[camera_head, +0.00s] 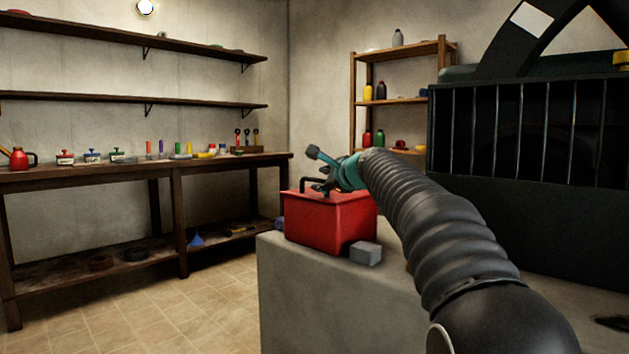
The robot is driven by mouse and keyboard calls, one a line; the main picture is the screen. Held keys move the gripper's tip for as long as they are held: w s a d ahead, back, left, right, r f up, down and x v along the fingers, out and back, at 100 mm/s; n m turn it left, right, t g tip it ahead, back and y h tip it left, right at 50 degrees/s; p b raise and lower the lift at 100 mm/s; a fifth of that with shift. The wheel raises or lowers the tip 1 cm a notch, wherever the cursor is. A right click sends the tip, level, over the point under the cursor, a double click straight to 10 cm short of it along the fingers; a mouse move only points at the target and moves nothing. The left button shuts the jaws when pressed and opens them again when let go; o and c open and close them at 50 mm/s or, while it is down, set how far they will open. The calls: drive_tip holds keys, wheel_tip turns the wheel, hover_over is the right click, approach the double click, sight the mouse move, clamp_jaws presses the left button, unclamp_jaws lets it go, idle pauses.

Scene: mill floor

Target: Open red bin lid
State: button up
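A red bin (330,222) stands upright on a grey concrete block. Its top looks closed, though part of it is hidden behind my gripper. A dark bar-like handle (306,182) shows above the left part of the bin's top. My gripper (318,172), teal and dark, is just above the bin at the end of my black ribbed arm. It overlaps the handle in the picture. I cannot tell whether it touches the handle, or whether its fingers are open or shut.
A small grey block (366,253) sits in front of the bin on the concrete block (300,300). A dark barred machine (530,130) stands at the right. A wooden workbench (100,178) with several small items runs along the left wall. Tiled floor between is clear.

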sight(318, 180)
drive_tip(key=shift+x, duration=2.45)
clamp_jaws()
